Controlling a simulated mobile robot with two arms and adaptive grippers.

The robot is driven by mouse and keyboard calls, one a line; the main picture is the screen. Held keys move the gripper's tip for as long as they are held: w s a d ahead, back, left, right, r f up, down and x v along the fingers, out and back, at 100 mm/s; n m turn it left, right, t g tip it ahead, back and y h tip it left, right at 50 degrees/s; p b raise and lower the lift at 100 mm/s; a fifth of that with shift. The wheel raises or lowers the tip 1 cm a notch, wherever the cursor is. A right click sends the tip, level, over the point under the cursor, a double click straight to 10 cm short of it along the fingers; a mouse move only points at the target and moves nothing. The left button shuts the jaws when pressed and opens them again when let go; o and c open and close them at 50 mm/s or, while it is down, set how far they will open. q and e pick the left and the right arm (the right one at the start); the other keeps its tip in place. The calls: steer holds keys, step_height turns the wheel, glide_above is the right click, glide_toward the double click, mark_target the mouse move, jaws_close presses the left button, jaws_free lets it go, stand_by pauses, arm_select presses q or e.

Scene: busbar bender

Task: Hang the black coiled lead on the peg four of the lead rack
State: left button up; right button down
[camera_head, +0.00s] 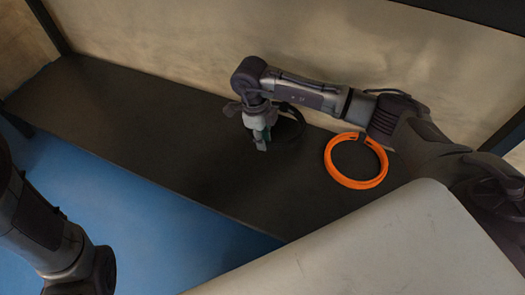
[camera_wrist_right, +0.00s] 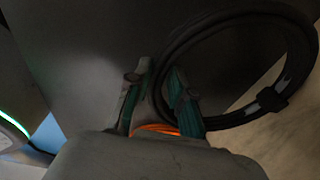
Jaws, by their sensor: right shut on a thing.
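The black coiled lead (camera_head: 296,128) shows as a dark ring just right of my right gripper (camera_head: 262,143), over the dark shelf. In the right wrist view the lead (camera_wrist_right: 252,18) is a large black ring with a dark tie band and a small pale patch. My right gripper (camera_wrist_right: 157,88) has its green-padded fingers closed around the left side of this ring. I cannot tell from these views whether the lead touches the shelf. My left gripper is out of frame. The lead rack and its peg four are not in view.
An orange coil (camera_head: 329,164) lies on the dark shelf (camera_head: 150,125), right of my right gripper; part of it shows low in the right wrist view (camera_wrist_right: 155,129). The left of the shelf is bare. A pale wall stands behind, and blue floor lies in front.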

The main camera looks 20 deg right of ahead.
steer(key=shift+w+f+b, duration=0.1)
steer(key=shift+f+b, duration=1.2)
steer(key=shift+f, duration=0.55)
steer(key=shift+r, duration=0.1)
steer(key=c, duration=1)
jaws_free()
